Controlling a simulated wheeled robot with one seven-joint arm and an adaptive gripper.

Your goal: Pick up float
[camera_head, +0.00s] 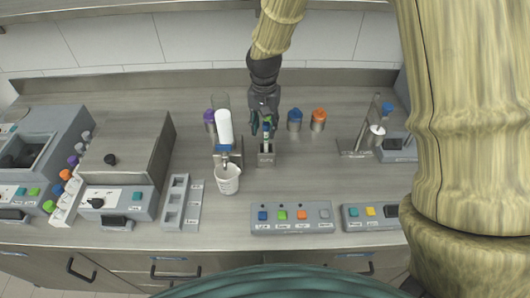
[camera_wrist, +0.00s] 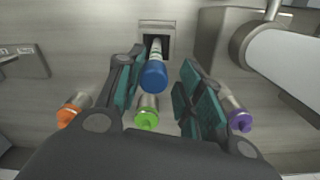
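A slim rod with a blue cap (camera_wrist: 153,75) stands in a small grey holder (camera_wrist: 155,38). I take it to be the float, though no label on it is readable. My gripper (camera_wrist: 163,84) is open, with the blue cap between its fingers, nearer the left finger in the wrist view. A gap shows on the right side; contact on the left cannot be told. In the head view my gripper (camera_head: 266,122) is above the holder (camera_head: 266,158), and the rod is partly covered by the fingers.
A white cylinder (camera_head: 225,126) on a stand and a white cup (camera_head: 227,179) are close on the left. Button panels (camera_head: 292,216) are in front. Counter right of the holder is clear.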

